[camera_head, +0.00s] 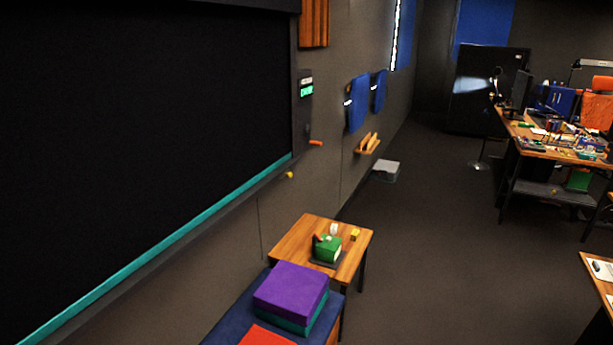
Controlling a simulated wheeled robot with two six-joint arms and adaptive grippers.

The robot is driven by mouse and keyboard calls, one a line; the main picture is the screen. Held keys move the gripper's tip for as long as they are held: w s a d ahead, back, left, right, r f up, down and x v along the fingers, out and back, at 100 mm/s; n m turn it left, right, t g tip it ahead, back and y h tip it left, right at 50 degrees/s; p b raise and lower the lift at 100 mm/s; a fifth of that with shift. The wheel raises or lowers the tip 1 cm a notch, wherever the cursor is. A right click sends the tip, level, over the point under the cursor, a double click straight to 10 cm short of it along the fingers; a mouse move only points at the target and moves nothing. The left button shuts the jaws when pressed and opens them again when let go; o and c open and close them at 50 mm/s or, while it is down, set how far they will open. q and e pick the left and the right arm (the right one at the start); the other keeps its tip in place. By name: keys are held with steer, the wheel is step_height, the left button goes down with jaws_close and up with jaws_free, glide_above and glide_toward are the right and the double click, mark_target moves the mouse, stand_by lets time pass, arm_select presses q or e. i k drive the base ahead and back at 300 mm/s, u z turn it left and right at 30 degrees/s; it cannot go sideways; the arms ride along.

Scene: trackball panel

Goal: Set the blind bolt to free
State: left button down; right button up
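A large black blind or screen (150,130) fills the left wall, with a teal bar (160,245) along its bottom edge. A dark narrow panel (304,112) stands on the wall at its right edge, with a small lit green sign (306,89) too small to read. An orange handle-like piece (315,142) sticks out below the panel. A small yellow knob (289,175) sits lower, beside the ledge. I cannot tell which of these is the bolt, or how it is set. Neither of my grippers is in view.
A small wooden table (287,238) holds a green device (327,249). A dark blue bench (228,319) bears purple (290,288) and red cushions (265,336) in front. A cluttered workbench (533,148) stands at the right. The grey floor (440,240) between is clear.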

mark_target(287, 172)
steer(key=z, duration=1.3)
steer(key=i, duration=2.4)
steer(key=u, duration=3)
steer(key=i, duration=0.5)
steer(key=u, duration=0.05)
